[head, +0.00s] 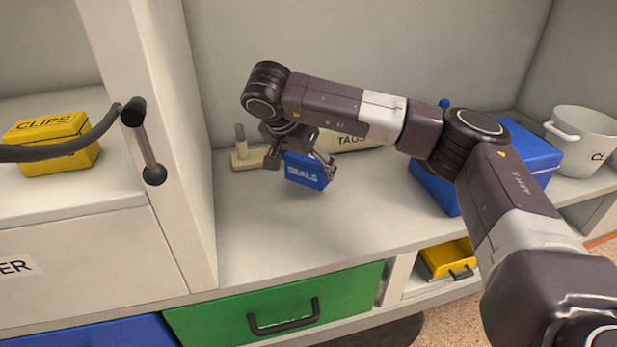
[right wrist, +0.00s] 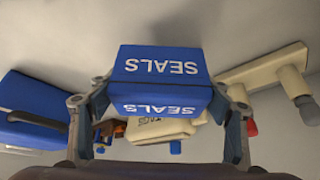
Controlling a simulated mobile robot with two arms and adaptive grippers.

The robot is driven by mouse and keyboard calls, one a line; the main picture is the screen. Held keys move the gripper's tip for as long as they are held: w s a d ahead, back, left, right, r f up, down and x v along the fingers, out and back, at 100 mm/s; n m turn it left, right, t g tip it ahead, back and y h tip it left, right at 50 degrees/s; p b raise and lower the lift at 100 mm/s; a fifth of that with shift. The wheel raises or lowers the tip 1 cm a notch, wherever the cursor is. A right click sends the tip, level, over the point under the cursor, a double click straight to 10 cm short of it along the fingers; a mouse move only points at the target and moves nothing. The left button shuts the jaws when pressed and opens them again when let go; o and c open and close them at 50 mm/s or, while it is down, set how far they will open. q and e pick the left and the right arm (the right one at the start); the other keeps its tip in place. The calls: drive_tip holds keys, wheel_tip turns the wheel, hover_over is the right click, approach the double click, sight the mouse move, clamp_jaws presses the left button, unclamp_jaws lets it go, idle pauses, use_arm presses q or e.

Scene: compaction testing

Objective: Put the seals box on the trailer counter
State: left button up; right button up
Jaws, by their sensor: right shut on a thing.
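The seals box (head: 306,171) is small and blue with white SEALS lettering. My right gripper (head: 301,160) is shut on it, with a finger on each side. In the right wrist view the seals box (right wrist: 162,66) sits between the two fingers (right wrist: 160,115). The box is over the light grey counter (head: 270,235); I cannot tell whether its underside touches the surface. My left gripper is not in view.
A blue case (head: 532,150) and white pot (head: 583,140) stand right. A yellow CLIPS box (head: 50,140) is left, past a divider. The counter's front middle is clear.

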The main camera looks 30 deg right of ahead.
sight(308, 181)
wheel_tip(308, 181, down, 4)
drive_tip(key=shift+s+r+p, duration=0.1)
drive_tip(key=shift+r+p, duration=0.15)
drive_tip(key=shift+p, duration=0.2)
drive_tip(key=shift+f, duration=0.3)
drive_tip(key=shift+f, duration=0.15)
drive_tip(key=o, duration=1.2)
